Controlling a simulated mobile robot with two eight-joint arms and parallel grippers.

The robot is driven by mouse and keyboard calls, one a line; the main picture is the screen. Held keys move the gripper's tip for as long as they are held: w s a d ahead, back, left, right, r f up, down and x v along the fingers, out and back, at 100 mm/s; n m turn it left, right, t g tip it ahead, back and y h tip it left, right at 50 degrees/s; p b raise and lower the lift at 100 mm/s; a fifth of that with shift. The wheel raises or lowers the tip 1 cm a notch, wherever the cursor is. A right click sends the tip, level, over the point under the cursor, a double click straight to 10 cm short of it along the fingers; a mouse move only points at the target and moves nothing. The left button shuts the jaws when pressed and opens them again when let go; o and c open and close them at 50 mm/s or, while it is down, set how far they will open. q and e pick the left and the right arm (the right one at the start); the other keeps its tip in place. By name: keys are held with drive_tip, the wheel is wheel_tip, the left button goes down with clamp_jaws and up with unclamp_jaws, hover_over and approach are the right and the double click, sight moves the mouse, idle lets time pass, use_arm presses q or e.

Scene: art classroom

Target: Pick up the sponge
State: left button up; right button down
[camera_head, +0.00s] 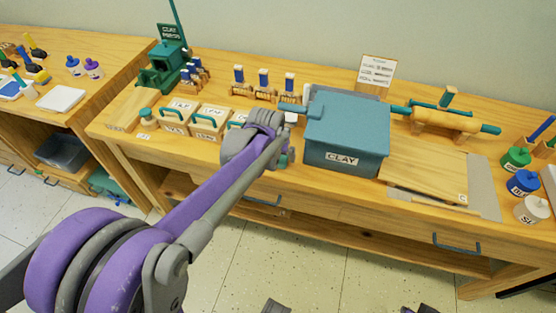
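I cannot make out a sponge for certain in the head view. My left arm comes in from the lower left and reaches over the front edge of the wooden workbench (350,207). Its far end hangs in front of the blue-grey CLAY box (346,138), to the box's left, and covers part of the bench there. The fingers of my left gripper cannot be made out at that end. No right gripper can be recognised; small grey and purple pieces at the bottom edge are too cut off to tell.
Wooden carriers (208,122) and a green clay press (163,68) stand left on the bench. A rolling pin (444,120) lies behind a flat wooden board (420,170). Paint jars (523,183) stand far right. The floor in front is mostly clear.

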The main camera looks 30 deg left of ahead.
sight(277, 158)
use_arm(q)
drive_tip(key=shift+f, duration=0.1)
drive_tip(key=shift+c, duration=0.2)
drive_tip(key=c, duration=1.4)
drive_tip(key=shift+o, duration=0.2)
wheel_tip(277, 158, up, 10)
drive_tip(key=p, duration=0.1)
drive_tip(key=shift+p, duration=0.4)
